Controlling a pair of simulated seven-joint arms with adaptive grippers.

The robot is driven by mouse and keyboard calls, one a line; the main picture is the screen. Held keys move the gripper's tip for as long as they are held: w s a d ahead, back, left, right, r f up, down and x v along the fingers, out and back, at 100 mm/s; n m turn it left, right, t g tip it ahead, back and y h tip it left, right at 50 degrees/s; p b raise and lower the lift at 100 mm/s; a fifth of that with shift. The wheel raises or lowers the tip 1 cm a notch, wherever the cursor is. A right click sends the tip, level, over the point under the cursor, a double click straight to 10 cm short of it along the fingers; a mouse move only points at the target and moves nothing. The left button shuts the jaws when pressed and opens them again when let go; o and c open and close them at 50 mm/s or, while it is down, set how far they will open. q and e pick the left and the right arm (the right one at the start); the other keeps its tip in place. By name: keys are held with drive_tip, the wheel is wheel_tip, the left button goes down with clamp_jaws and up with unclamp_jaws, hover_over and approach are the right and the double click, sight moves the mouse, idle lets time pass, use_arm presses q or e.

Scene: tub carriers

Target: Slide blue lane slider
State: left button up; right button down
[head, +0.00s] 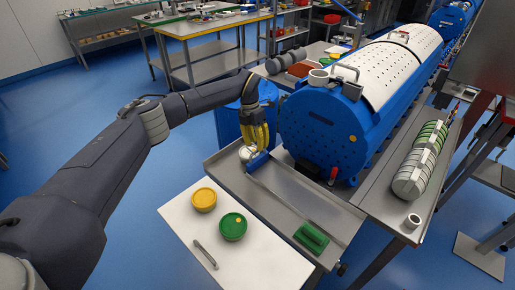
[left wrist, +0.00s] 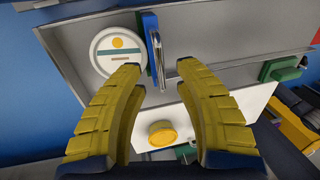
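The blue lane slider (head: 258,162) sits at the upper left end of the slot in the steel tray. In the left wrist view the blue slider (left wrist: 152,48) carries an upright metal handle. A round white tub (head: 245,154) stands beside it; its lid (left wrist: 117,52) has a yellow dot. A green slider (head: 311,237) sits at the other end of the slot. My left gripper (head: 256,143) points down above the blue slider. Its yellow fingers (left wrist: 160,68) are apart, with the slider and handle showing beyond the gap between their tips. My right gripper is not in view.
A white board (head: 265,258) in front of the tray (head: 222,164) holds a yellow tub (head: 204,200), a green tub (head: 233,227) and a bar handle (head: 205,255). A large blue drum (head: 320,128) stands behind the tray. The tray between the two sliders is clear.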

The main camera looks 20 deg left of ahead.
sight(258, 158)
use_arm(q)
drive_tip(key=shift+s+d+f, duration=0.1)
drive_tip(key=shift+d+f, duration=0.05)
drive_tip(key=shift+f, duration=0.4)
drive_tip(key=shift+d+f, duration=0.1)
drive_tip(key=shift+f, duration=0.45)
drive_tip(key=shift+o, duration=0.5)
clamp_jaws()
